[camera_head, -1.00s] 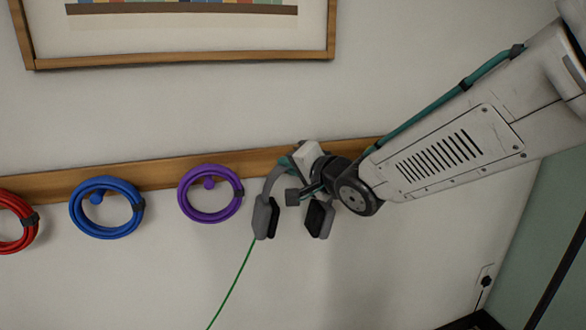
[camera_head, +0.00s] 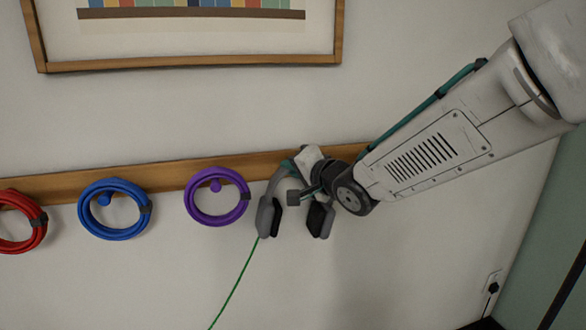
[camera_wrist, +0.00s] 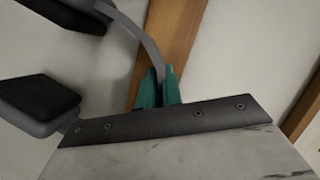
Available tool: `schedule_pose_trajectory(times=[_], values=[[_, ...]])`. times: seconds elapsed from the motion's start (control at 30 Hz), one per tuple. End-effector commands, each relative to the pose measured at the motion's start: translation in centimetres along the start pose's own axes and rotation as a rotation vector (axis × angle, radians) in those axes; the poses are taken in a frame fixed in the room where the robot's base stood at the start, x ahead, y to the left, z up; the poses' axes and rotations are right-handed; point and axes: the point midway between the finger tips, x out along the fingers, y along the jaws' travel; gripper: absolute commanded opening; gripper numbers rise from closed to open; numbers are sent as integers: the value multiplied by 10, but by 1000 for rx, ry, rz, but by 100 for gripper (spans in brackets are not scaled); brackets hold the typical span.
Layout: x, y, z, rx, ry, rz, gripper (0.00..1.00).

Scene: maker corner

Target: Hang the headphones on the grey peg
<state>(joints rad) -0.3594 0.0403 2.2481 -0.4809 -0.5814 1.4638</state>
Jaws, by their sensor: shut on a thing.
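The grey headphones (camera_head: 266,214) with black ear pads hang from my gripper (camera_head: 290,166) in the head view, in front of the wall just below the wooden rail. A thin green cord runs down from the left ear cup. In the wrist view, the teal fingers of my gripper (camera_wrist: 159,88) are shut on the headband (camera_wrist: 140,32), with the ear cups (camera_wrist: 40,100) to the left. The grey peg is not visible in either view; my gripper and arm cover part of the rail.
The wooden rail (camera_head: 165,178) runs along the wall. To the left, a purple coil (camera_head: 190,205), a blue coil (camera_head: 82,216) and a red coil (camera_head: 38,236) hang on it. A framed picture (camera_head: 190,62) is above. The wall below is mostly clear.

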Motion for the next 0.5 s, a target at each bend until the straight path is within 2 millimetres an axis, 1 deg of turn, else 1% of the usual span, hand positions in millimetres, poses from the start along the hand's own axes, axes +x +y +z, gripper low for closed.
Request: schedule_pose_trajectory(times=[0.33,0.4,0.43,0.5], values=[[0,0,0,0,0,0,0],[0,0,0,0,0,0,24],[0,0,0,0,0,0,32],[0,1,0,1,0,3,33]])
